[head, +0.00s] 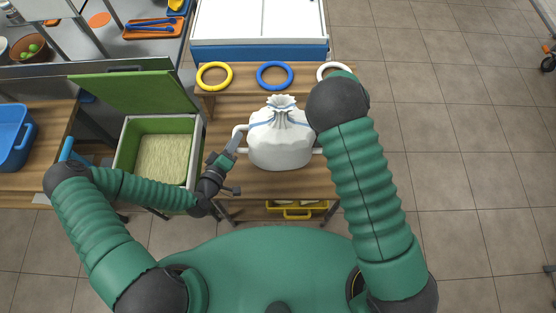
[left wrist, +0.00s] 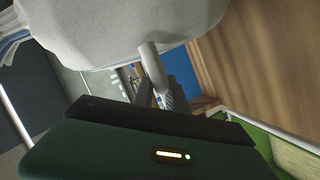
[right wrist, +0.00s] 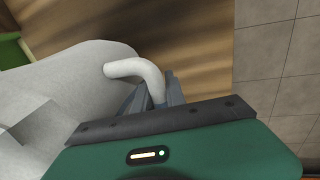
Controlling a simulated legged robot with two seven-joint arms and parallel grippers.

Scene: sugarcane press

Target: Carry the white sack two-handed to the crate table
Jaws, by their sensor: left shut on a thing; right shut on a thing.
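The white sack (head: 281,140) has a gathered top with a blue tie and stands upright over the wooden table (head: 300,185) in the head view. I cannot tell whether its base touches the table. My left gripper (head: 236,146) is shut on the sack's left handle, which also shows in the left wrist view (left wrist: 152,65). My right gripper (right wrist: 158,98) is shut on the other white handle (right wrist: 135,68) in the right wrist view. In the head view my right forearm hides that gripper. The sack body fills the top of the left wrist view (left wrist: 120,25).
Yellow (head: 214,76), blue (head: 275,75) and white (head: 333,71) rings lie along the table's back edge. A green lidded bin (head: 126,150) of grain-like material stands left. A blue tub (head: 14,135) sits far left. Open tiled floor (head: 470,150) lies to the right.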

